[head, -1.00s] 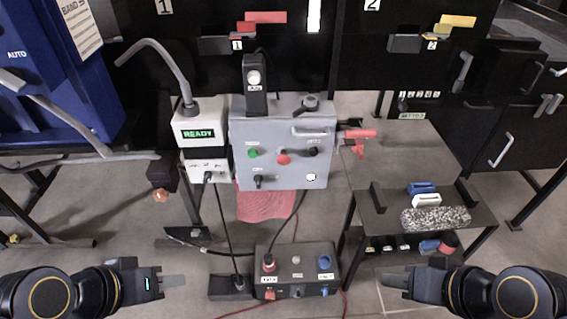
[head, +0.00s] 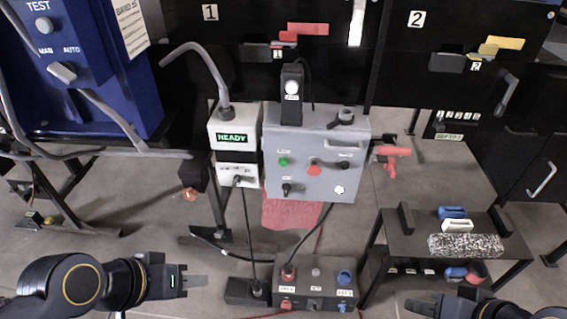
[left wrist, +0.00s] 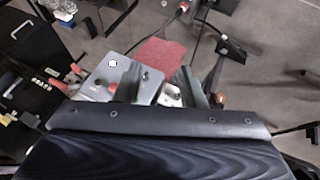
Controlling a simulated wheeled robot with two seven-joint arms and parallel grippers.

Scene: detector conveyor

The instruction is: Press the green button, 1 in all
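The green button (head: 283,162) is a small round button on the upper left of the grey control box's front (head: 318,185). My left gripper (head: 195,282) is below and left of the box in the head view, well apart from the button. In the left wrist view its two fingers (left wrist: 168,88) stand apart with nothing between them, and part of the grey box (left wrist: 118,68) shows beyond; I cannot make out the green button there. My right gripper (head: 420,307) is at the bottom edge, partly cut off, its opening unclear.
A red button (head: 314,168) and black knobs share the box's front. A white unit reading READY (head: 233,137) stands directly left of it. A lower button box (head: 315,283) is on the floor below. A black side table (head: 400,251) stands at right.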

